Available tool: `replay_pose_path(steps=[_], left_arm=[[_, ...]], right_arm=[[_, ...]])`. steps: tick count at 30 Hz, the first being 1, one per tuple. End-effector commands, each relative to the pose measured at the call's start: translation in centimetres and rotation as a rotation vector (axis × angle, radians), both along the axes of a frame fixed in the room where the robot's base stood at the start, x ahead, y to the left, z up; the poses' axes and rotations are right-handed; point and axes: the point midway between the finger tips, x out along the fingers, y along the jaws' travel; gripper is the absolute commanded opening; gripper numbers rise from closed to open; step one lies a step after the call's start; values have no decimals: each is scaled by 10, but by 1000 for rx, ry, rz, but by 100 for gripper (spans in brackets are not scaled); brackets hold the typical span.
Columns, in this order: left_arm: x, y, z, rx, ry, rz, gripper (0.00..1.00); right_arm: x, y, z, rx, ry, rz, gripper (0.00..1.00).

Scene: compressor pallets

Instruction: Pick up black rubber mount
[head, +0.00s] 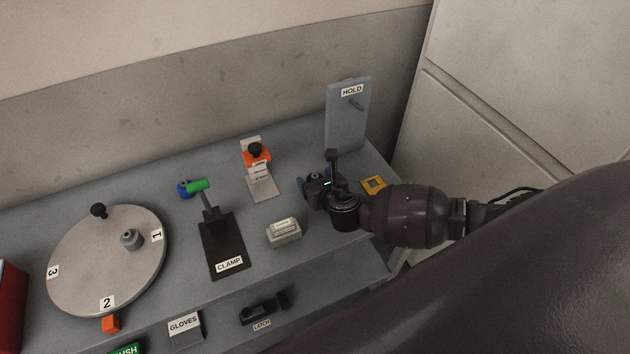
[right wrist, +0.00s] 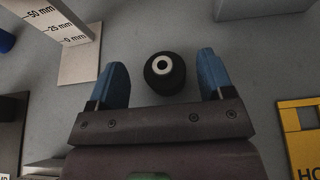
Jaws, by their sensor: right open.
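The black rubber mount (right wrist: 165,73) is a short round black piece with a pale ring and a dark hole on top. It stands on the grey bench top (head: 310,135). In the right wrist view it lies between the two blue fingers of my right gripper (right wrist: 163,68), with a gap on each side. The gripper is open and empty. My left gripper is not in view.
A height gauge with an orange slider (head: 256,155) and a pale block (head: 284,232) stand left of the gripper. An upright HOLD panel (head: 346,118) is behind it. A yellow plate (head: 374,184) lies right. The CLAMP fixture (head: 222,248) and numbered turntable (head: 80,265) are farther left.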

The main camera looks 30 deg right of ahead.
Motion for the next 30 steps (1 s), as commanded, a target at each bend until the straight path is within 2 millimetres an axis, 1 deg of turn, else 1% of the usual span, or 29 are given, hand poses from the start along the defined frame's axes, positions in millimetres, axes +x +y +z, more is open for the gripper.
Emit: replay_pose_path(steps=[1,3,7,10,17,18,20,28,30], left_arm=[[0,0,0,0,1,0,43],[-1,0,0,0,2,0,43],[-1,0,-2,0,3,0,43],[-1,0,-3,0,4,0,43],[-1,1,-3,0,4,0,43],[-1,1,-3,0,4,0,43],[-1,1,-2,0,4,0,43],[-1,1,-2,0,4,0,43],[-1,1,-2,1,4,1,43]], right_arm=[[8,-3,-1,-2,-1,-1,74],[17,-5,-4,-1,-1,-1,74],[28,-4,-9,1,-1,1,74],[32,-5,-11,1,0,0,74],[33,-5,-11,1,0,0,74],[33,-5,-11,1,0,0,71],[33,-5,-11,1,0,0,62],[32,-5,-11,0,0,0,21],[33,-5,-11,0,0,0,20]])
